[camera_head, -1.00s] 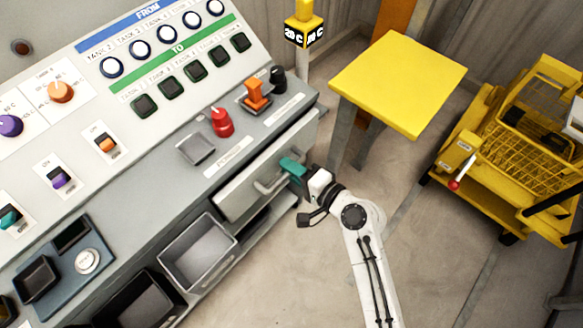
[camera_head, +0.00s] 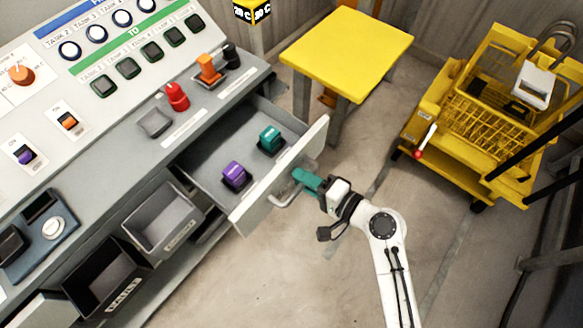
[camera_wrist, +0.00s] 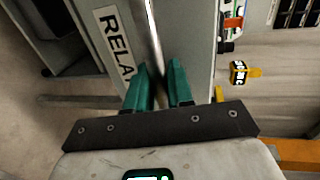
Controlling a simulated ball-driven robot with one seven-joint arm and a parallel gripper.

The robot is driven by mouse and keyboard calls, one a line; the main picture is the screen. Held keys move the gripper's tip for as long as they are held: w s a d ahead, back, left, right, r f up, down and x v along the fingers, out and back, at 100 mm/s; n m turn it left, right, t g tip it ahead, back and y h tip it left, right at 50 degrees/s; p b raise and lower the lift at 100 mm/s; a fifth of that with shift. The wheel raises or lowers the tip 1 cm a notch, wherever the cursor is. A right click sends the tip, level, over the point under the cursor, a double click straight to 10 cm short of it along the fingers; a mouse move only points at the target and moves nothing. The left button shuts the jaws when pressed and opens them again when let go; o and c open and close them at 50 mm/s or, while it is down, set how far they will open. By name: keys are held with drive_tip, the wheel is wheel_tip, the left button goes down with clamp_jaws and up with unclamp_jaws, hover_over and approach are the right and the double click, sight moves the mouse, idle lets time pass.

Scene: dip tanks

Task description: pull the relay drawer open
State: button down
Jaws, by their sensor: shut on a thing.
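The relay drawer (camera_head: 252,207) stands pulled out from the console in the head view. Inside it are a purple relay (camera_head: 234,175) and a teal relay (camera_head: 270,138). Its bar handle (camera_head: 285,199) is on the front face. My gripper (camera_head: 303,179), with teal fingers, is shut on this handle. In the wrist view the two fingers (camera_wrist: 161,80) close around the metal bar (camera_wrist: 153,35), beside a drawer front label (camera_wrist: 116,45) with the letters "RELA" showing. The far end of the handle runs out of the wrist view.
The console (camera_head: 90,130) with buttons and switches fills the left. Open bins (camera_head: 163,220) sit below its top, left of the drawer. A yellow table (camera_head: 345,50) and yellow cart (camera_head: 480,120) stand at the back right. Floor right of the drawer is clear.

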drive_tip(key=f+v, duration=0.1)
drive_tip(key=v, duration=0.7)
drive_tip(key=shift+s+d+f, duration=0.25)
drive_tip(key=shift+d+f, duration=0.05)
drive_tip(key=shift+f, duration=0.1)
drive_tip(key=c, duration=1.2)
unclamp_jaws()
drive_tip(key=v, duration=1)
drive_tip(key=shift+s+d, duration=0.15)
drive_tip(key=shift+d, duration=0.15)
